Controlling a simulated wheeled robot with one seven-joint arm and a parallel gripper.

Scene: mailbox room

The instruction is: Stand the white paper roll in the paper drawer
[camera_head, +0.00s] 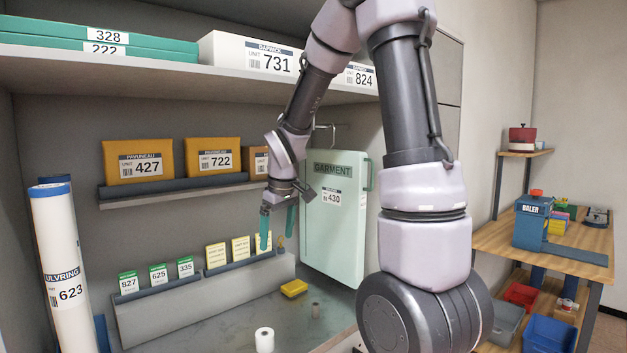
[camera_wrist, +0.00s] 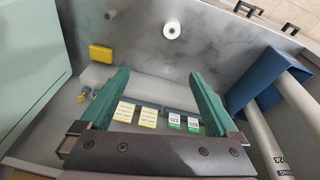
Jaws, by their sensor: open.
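The small white paper roll (camera_head: 264,340) stands upright on the grey marbled worktop, near its front edge. In the wrist view the roll (camera_wrist: 172,30) shows from above, with a dark hole in its top. My gripper (camera_head: 277,232) is open and empty, with two teal fingers pointing down by the yellow cards at the back of the worktop. In the wrist view my gripper (camera_wrist: 160,76) is apart from the roll, which lies beyond the fingertips. I cannot make out the inside of any drawer; two dark handles (camera_wrist: 247,8) show at the top right there.
A yellow block (camera_head: 294,288) and a small grey cylinder (camera_head: 315,310) are on the worktop. A pale green garment case (camera_head: 336,225) stands right. Tall tubes (camera_head: 62,260) stand left. Card racks (camera_head: 205,296) line the back. A loaded shelf hangs above.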

